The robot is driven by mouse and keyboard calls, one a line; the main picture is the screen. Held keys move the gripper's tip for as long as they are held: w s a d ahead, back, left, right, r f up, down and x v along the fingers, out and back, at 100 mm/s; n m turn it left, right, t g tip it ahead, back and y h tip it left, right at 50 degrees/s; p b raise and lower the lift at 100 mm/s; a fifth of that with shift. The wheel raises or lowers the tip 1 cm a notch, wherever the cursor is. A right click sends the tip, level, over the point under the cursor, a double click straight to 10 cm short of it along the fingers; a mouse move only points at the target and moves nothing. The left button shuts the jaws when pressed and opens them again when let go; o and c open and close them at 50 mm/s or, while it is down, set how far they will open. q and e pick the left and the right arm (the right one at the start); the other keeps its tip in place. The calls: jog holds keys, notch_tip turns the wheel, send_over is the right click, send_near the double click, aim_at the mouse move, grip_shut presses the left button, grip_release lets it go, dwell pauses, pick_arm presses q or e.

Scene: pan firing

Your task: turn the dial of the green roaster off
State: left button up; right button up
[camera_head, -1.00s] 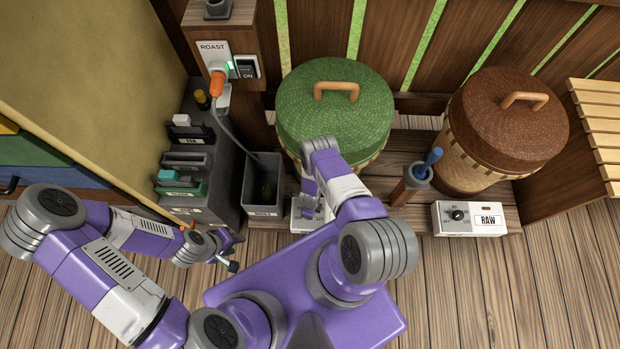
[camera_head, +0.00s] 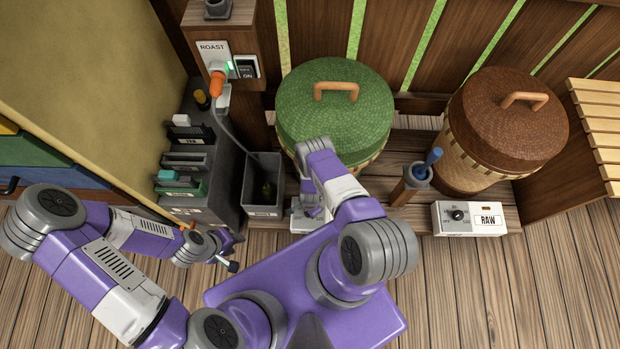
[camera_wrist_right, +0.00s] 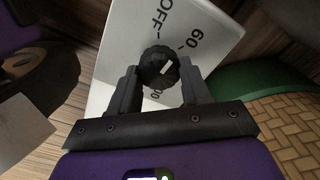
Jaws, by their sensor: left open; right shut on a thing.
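The green roaster (camera_head: 335,105) is a round basket with a green woven lid, at the centre of the head view. Its white dial box (camera_head: 300,222) stands in front of it, mostly hidden by my right arm. In the right wrist view the black ribbed dial (camera_wrist_right: 150,62) sits on a white face (camera_wrist_right: 125,50) marked OFF and 60. The dial's white mark slants to the upper right; the exact setting is unclear. My right gripper (camera_wrist_right: 160,82) is shut on the dial, a finger on each side. My left gripper (camera_head: 230,262) is open and empty at the left.
A brown-lidded basket (camera_head: 510,120) stands right, with a second dial box (camera_head: 470,218) labelled RAW before it. A blue-handled tool stands in a holder (camera_head: 415,175) between them. A grey bin (camera_head: 262,200) and rack (camera_head: 195,165) stand left. The front right floor is clear.

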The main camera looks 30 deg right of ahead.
jog(key=n, duration=0.3)
jog(key=shift+n, duration=0.4)
jog(key=shift+w+n, duration=0.1)
jog(key=shift+n, duration=1.6)
jog(key=o, duration=1.1)
jog(key=shift+c, duration=0.2)
notch_tip(320, 180, up, 8)
jog(key=p, duration=0.3)
jog(key=shift+f+p, duration=0.25)
jog(key=shift+p, duration=0.15)
